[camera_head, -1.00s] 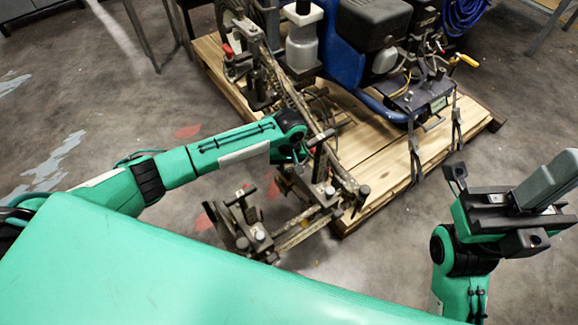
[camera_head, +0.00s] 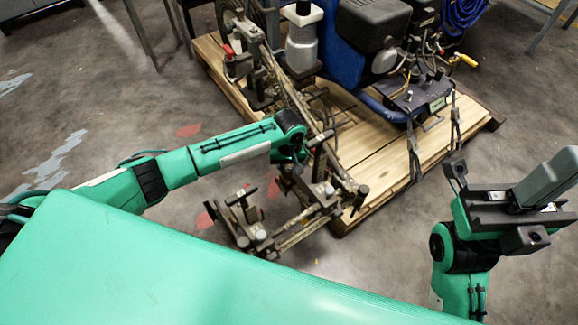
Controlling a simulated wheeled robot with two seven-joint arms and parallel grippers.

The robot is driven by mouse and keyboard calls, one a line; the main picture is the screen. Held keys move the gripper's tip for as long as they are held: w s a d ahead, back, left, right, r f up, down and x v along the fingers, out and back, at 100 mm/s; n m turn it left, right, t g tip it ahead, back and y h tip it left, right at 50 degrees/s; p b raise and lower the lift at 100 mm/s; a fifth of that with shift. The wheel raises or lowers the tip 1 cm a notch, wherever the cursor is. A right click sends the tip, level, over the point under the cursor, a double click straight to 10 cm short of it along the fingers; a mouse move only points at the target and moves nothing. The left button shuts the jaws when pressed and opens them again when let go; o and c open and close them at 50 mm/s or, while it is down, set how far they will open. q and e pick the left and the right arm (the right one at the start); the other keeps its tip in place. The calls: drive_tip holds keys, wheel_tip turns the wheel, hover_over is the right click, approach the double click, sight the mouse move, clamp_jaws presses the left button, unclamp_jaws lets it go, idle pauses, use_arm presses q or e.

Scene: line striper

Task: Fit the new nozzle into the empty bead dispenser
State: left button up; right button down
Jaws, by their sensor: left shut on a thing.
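The line striper's front carriage (camera_head: 285,238), a worn metal frame with clamps and dark knobs, reaches off the pallet over the floor. The bead dispenser and the new nozzle are too small or hidden to pick out. My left gripper (camera_head: 303,157) points down at the upper end of the carriage, beside its bars. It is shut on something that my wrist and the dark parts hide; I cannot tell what. My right gripper (camera_head: 492,178) is at the right edge, turned upward, its jaws apart with nothing visible between them, well away from the striper.
The striper's blue tank (camera_head: 343,50), black engine (camera_head: 372,22) and a grey bottle with a white cap (camera_head: 302,45) stand on a wooden pallet (camera_head: 385,150). Straps (camera_head: 414,158) run down its front. Table legs stand at the back.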

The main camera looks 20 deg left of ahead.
use_arm(q)
drive_tip(key=shift+f+b, duration=0.35)
drive_tip(key=shift+f, duration=1)
drive_tip(key=o, duration=1)
drive_tip(key=shift+o, duration=0.3)
drive_tip(key=shift+o, duration=1.3)
